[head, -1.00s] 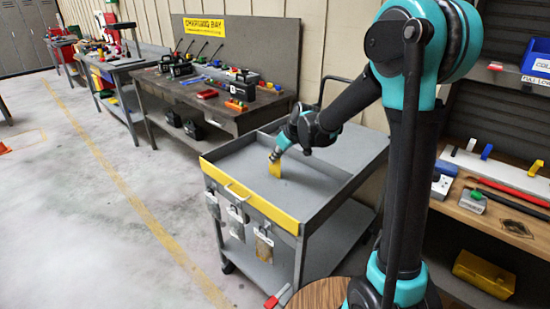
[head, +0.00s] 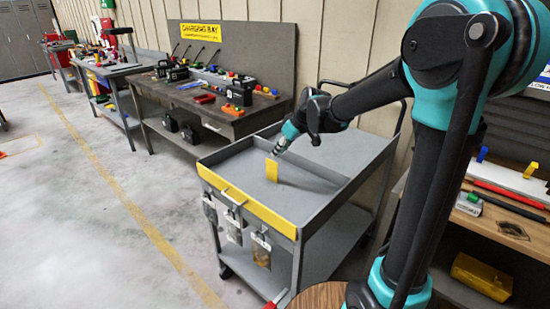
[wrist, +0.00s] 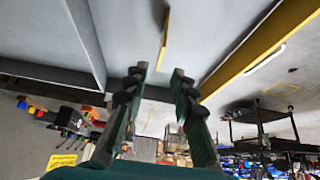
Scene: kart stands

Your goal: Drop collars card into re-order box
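A yellow card (head: 272,170) is upright over the grey top tray of the cart, just below my gripper (head: 276,152). I cannot tell whether its lower edge touches the tray. In the wrist view the card (wrist: 163,42) shows nearly edge-on beyond my fingertips (wrist: 160,72), which are apart with a gap on both sides of it. The card's print cannot be read. Three clear holders hang on the cart's yellow-edged front: a left one (head: 209,208), a middle one (head: 233,225) and a right one (head: 261,249). Their labels are too small to read, so I cannot tell which is the re-order box.
The cart tray has a raised yellow front lip (head: 247,206) and a divider behind the card. A charging bench (head: 215,112) stands behind left. A shelf with a yellow box (head: 482,276) is at the right. The floor left of the cart is clear.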

